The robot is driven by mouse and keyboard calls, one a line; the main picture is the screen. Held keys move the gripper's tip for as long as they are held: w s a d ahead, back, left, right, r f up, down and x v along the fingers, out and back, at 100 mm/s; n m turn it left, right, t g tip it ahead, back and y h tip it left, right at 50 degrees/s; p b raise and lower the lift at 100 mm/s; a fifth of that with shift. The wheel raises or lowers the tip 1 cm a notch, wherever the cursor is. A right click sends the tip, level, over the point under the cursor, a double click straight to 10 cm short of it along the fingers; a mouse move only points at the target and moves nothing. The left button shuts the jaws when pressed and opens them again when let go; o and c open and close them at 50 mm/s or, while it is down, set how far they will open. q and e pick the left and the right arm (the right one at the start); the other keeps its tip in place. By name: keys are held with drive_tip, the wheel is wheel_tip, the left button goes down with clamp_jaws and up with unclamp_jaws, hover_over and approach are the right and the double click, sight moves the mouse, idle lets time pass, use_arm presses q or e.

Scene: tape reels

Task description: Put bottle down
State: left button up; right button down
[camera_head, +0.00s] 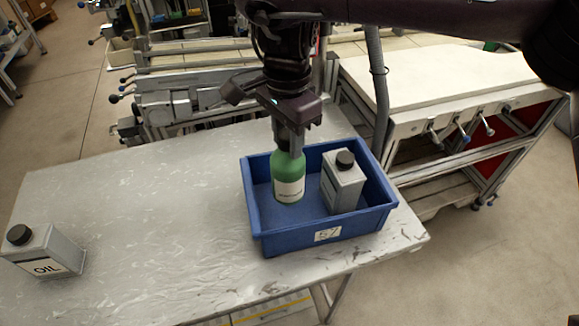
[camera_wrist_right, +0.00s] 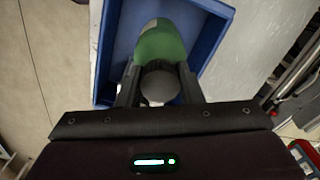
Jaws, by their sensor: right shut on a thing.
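A green bottle (camera_head: 289,178) with a pale label is upright within the walls of the blue crate (camera_head: 290,238), in its left half. My right gripper (camera_head: 291,146) comes from above and is shut on the bottle's top. In the right wrist view the green bottle (camera_wrist_right: 160,42) and its dark cap show between the fingers of my right gripper (camera_wrist_right: 160,85). I cannot tell whether the bottle's base touches the crate floor. My left gripper is not in view.
A grey can with a black cap (camera_head: 343,182) stands in the crate, right of the bottle. A grey oil can (camera_head: 42,252) stands at the table's left edge. The metal table (camera_head: 150,215) is clear between them. A white-topped workbench (camera_head: 440,85) stands behind right.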

sight(287, 152)
wheel_tip(287, 152, down, 4)
drive_tip(key=shift+r, duration=0.2)
drive_tip(key=shift+f, duration=1.65)
drive_tip(key=c, duration=1)
unclamp_jaws()
wheel_tip(287, 152, up, 12)
drive_tip(key=shift+r+p, duration=0.1)
drive_tip(key=shift+p, duration=0.4)
